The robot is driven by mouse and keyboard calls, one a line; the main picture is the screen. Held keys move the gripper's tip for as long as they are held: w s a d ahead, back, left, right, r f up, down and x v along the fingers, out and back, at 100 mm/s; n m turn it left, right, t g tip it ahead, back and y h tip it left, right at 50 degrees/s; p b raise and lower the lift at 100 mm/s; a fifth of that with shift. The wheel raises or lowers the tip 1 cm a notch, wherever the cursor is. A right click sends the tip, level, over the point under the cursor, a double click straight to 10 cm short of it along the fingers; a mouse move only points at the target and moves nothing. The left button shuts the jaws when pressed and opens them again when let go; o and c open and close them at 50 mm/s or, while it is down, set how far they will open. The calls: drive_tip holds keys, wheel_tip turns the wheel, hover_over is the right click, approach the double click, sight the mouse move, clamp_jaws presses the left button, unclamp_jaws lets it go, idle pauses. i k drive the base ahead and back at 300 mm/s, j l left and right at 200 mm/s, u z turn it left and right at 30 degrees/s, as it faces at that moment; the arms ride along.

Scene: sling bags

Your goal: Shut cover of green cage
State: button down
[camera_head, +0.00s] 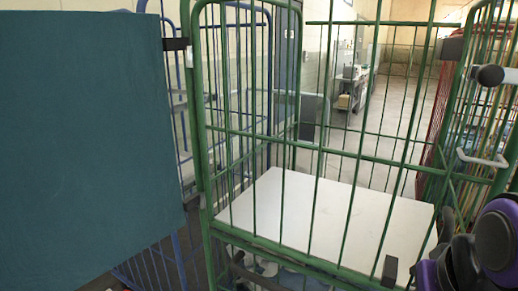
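The green cage (362,156) of upright bars fills the middle of the view. A flat white panel (330,215) lies inside it, nearly level, low behind the front bars. I cannot tell for certain whether this panel is the cover. Blurred items show beneath it through the lower bars. Dark blocks sit on the cage frame, one at the lower front (390,271). Purple and dark-grey parts of what looks like my arm show at the lower right. My gripper's fingers are not visible.
A large teal panel (85,145) stands close on the left and hides what is behind it. A blue cage (268,60) stands behind the green one. Red bars (432,130) and more green bars crowd the right. Open floor (395,110) lies beyond.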

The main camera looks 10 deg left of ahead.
sight(90, 180)
drive_tip(key=k+j+z, duration=0.1)
drive_tip(key=j, duration=0.4)
drive_tip(key=k+j+z, duration=0.1)
drive_tip(key=j, duration=0.4)
drive_tip(key=k+j+z, duration=0.15)
drive_tip(key=j, duration=0.35)
drive_tip(key=k+j+z, duration=0.1)
drive_tip(key=j, duration=0.35)
drive_tip(key=k+j+z, duration=0.1)
drive_tip(key=k+j, duration=0.15)
drive_tip(key=j, duration=0.2)
drive_tip(key=k+j+z, duration=0.1)
drive_tip(key=j, duration=0.35)
drive_tip(key=k+j+z, duration=0.15)
drive_tip(key=k+j, duration=0.15)
drive_tip(key=j, duration=0.15)
drive_tip(key=k+j+z, duration=0.1)
drive_tip(key=k+j, duration=0.15)
drive_tip(key=j, duration=0.15)
